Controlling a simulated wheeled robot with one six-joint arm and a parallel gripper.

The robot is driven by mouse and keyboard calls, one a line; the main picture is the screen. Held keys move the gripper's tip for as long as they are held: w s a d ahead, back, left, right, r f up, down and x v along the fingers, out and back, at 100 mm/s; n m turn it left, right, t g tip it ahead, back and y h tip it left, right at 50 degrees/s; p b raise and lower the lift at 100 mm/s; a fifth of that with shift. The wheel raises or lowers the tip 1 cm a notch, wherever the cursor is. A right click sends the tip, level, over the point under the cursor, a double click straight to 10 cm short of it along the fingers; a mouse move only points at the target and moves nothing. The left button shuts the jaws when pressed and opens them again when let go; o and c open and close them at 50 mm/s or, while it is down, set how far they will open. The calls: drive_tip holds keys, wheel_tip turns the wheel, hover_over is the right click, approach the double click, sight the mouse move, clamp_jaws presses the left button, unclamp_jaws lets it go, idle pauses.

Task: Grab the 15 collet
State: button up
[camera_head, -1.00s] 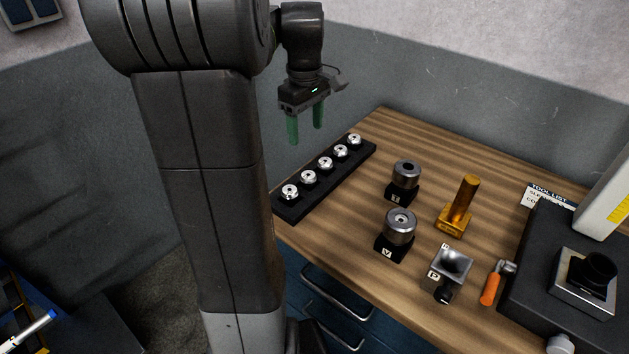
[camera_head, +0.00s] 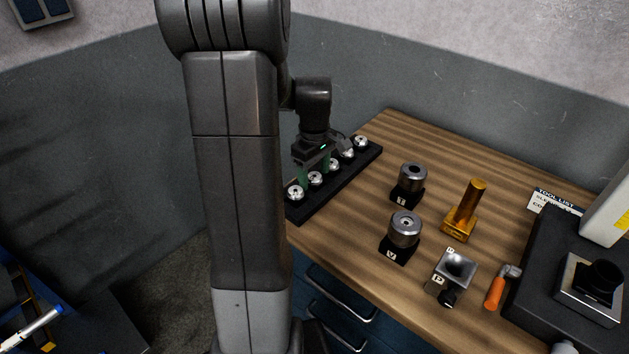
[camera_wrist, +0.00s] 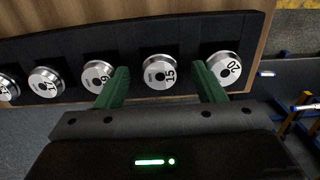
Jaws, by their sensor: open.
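The 15 collet (camera_wrist: 160,72) is a silver disc with a pale numbered face, seated in the black rack. In the wrist view it lies between the two green fingers of my gripper (camera_wrist: 162,76), with a gap on each side. In the head view the gripper (camera_head: 314,170) is low over the near part of the rack, pointing down. The collet there seems to be the second from the near end (camera_head: 315,180), partly hidden by the gripper. The fingers are open and hold nothing.
The 20 collet (camera_wrist: 224,67) is close beside the right finger, and another collet (camera_wrist: 98,76) is close beside the left. The black rack (camera_head: 345,183) lies along the left edge of the wooden table (camera_head: 345,225). Dark-based holders (camera_head: 404,229) and a brass piece (camera_head: 461,216) stand to the right.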

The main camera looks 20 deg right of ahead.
drive_tip(key=shift+f, duration=0.15)
drive_tip(key=c, duration=1.2)
drive_tip(key=shift+o, duration=0.2)
